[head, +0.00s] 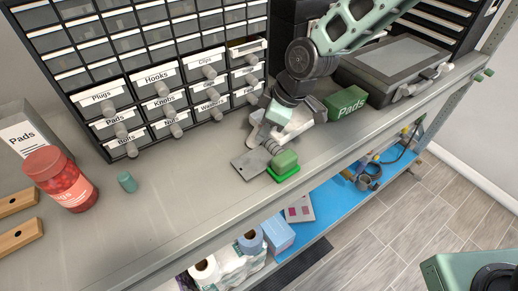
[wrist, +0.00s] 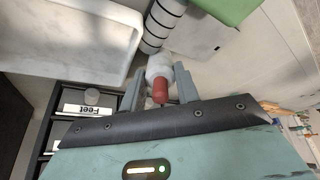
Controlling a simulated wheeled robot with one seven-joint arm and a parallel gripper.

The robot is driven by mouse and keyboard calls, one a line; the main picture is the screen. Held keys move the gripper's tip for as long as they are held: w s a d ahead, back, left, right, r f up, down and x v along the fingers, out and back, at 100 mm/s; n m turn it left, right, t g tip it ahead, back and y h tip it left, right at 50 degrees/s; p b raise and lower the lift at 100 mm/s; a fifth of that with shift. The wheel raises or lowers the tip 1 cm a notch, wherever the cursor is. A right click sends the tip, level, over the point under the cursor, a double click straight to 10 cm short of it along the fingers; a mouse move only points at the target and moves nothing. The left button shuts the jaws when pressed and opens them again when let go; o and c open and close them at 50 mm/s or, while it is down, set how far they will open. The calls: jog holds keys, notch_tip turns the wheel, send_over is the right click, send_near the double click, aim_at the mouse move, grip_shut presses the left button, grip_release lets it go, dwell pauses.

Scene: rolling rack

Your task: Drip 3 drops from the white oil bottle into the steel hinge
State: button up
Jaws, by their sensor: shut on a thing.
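The steel hinge (head: 250,165) lies on the grey worktop, a flat leaf with a ribbed barrel. In the wrist view its barrel (wrist: 157,28) shows beyond the bottle, with a leaf (wrist: 195,42) to the right. My gripper (wrist: 155,88) is shut on the white oil bottle (wrist: 159,66), which has a red part towards the wrist camera. The bottle's white part lies on the hinge side; I cannot tell the gap between them. In the head view my gripper (head: 268,133) is just behind the hinge, and the bottle is not clearly visible.
A green block (head: 285,160) sits right beside the hinge. A labelled drawer cabinet (head: 170,95) stands behind.

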jog(key=shift+s+d+f+h, duration=0.2)
jog(key=shift+d+f+h, duration=0.1)
jog(key=shift+d+f, duration=0.05)
jog(key=shift+c, duration=0.5)
jog(key=shift+w+a+r+p, duration=0.1)
jog(key=shift+a+r+p, duration=0.05)
jog(key=shift+r+p, duration=3.1)
jog(key=shift+r+b, duration=0.4)
jog(key=shift+b, duration=0.15)
jog(key=shift+a+r+g+h+p, duration=0.15)
jog(key=shift+g+h+p, duration=0.35)
jog(key=shift+h, duration=0.7)
jog(key=shift+h+p, duration=0.8)
jog(key=shift+h, duration=0.4)
jog(key=shift+d, duration=0.2)
